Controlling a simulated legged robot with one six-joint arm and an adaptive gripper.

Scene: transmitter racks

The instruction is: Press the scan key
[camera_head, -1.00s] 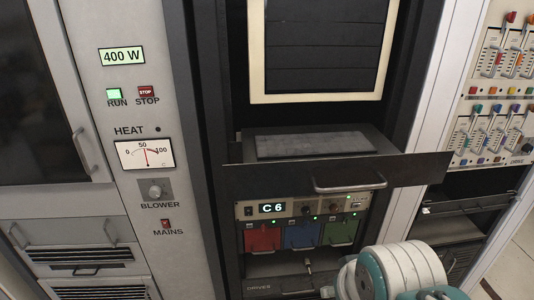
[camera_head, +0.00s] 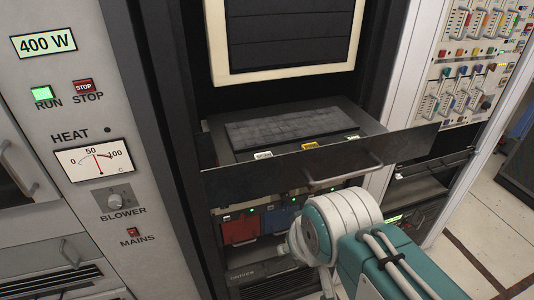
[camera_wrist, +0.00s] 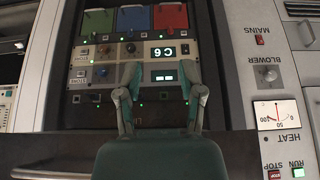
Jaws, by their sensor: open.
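A pulled-out keyboard drawer (camera_head: 215,182) stands below the framed screen (camera_head: 285,35) in the head view. Behind its front panel lies a dark keyboard (camera_head: 285,130). Along the drawer's front edge sit a white key (camera_head: 263,155), a yellow key (camera_head: 310,145) and a pale key (camera_head: 352,138). Their lettering is too small to read, so I cannot tell which is the scan key. My gripper (camera_wrist: 160,74) shows in the wrist view, fingers apart and empty, in front of a panel with a C6 display (camera_wrist: 170,50).
Red (camera_wrist: 170,17), blue (camera_wrist: 133,19) and green modules adjoin the C6 panel in the wrist view. A grey cabinet with a heat meter (camera_head: 95,160) stands left in the head view. The drawer handle (camera_head: 342,172) projects above my arm. Floor is open at right.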

